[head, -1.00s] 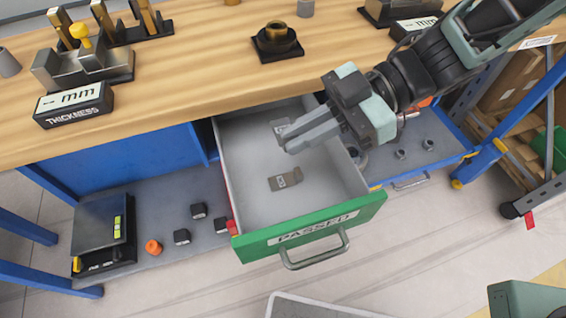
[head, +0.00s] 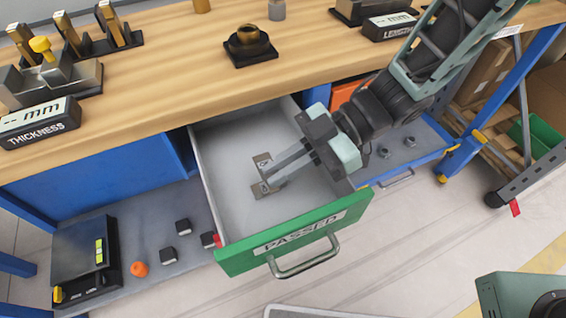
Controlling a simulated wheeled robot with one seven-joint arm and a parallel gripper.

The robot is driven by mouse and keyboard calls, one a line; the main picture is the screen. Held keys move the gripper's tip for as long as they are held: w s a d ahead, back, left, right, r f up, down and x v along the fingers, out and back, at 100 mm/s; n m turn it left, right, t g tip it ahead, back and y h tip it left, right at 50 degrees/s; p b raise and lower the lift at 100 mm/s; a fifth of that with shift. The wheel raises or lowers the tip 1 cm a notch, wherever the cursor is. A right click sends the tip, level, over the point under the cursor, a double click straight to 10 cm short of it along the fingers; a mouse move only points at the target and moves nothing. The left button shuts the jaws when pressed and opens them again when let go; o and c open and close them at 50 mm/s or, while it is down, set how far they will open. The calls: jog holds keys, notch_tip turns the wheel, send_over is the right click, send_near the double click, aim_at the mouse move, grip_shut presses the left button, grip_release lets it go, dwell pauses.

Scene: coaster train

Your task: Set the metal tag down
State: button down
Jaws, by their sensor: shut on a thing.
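My gripper (head: 269,174) reaches down into the open green-fronted drawer marked PASSED (head: 237,260). Its long grey fingers are shut on a small metal tag (head: 262,159), of which one end shows beyond the fingertips. The held tag is low over the pale drawer floor; I cannot tell whether it touches. A second metal tag (head: 264,191) lies on the drawer floor just below the fingertips in the picture, partly hidden by them. The two tags look very close together; whether they overlap is unclear.
The wooden workbench (head: 180,95) is above the drawer, with a THICKNESS gauge display (head: 40,122) and a dark round fixture (head: 249,45). Bare drawer floor shows left of the tags. A scale (head: 85,255) stands on the lower shelf at left.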

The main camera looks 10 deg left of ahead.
jog(key=shift+f, duration=0.45)
jog(key=c, duration=1.5)
grip_release()
jog(key=shift+r, duration=0.1)
jog(key=shift+r, duration=0.3)
jog(key=p+v, duration=0.2)
jog(key=v, duration=1)
jog(key=shift+r, duration=0.35)
